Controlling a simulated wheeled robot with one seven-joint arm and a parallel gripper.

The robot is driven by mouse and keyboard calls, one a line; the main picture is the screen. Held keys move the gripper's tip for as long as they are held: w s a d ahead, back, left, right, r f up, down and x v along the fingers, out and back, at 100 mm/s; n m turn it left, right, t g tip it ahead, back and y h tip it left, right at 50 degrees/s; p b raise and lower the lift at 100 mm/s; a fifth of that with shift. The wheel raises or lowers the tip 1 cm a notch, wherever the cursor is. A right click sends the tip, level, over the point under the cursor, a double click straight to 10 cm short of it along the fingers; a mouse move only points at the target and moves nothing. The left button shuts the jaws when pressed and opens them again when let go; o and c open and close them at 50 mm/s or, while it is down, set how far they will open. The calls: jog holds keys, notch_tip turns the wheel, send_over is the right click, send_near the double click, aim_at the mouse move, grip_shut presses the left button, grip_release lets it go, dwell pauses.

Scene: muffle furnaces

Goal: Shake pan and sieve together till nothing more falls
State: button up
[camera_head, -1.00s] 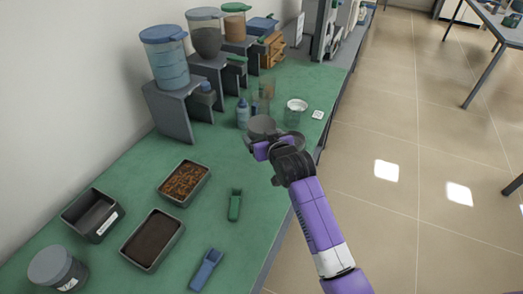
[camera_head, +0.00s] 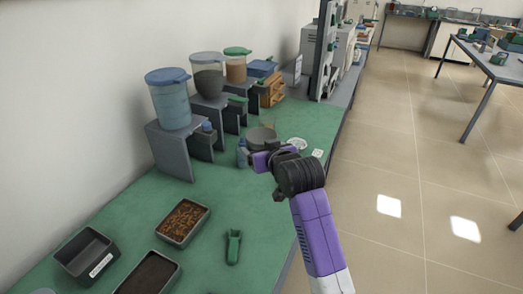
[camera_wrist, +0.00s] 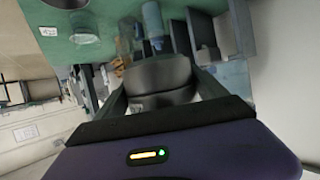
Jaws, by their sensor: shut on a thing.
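My gripper (camera_head: 264,156) is shut on a dark grey round vessel (camera_head: 262,138), held up over the far part of the green bench. In the wrist view the gripper (camera_wrist: 163,98) has a finger on each side of it. There the held vessel (camera_wrist: 158,75) shows two stacked dark grey bands with a seam between them, which look like the sieve and pan. Which is on top I cannot tell. The inside and any falling grains are not visible.
Lidded containers (camera_head: 170,98) on grey stands line the wall. Trays (camera_head: 183,221) and a green scoop (camera_head: 233,247) lie nearer. Bench between them is clear.

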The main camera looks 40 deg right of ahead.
jog(key=c, duration=1.1)
jog(key=shift+o, duration=0.2)
jog(key=shift+s+d+r+p, duration=0.1)
jog(key=shift+s+d+p, duration=0.15)
jog(key=shift+p, duration=0.15)
jog(key=f+p, duration=0.1)
jog(key=f, duration=0.3)
jog(key=f+p, duration=0.2)
jog(key=f, duration=0.3)
jog(key=f+p, duration=0.1)
jog(key=f, duration=0.3)
jog(key=shift+w+a+f+p, duration=0.2)
jog(key=shift+a+p, duration=0.1)
jog(key=shift+p, duration=0.1)
jog(key=shift+f+b, duration=1.75)
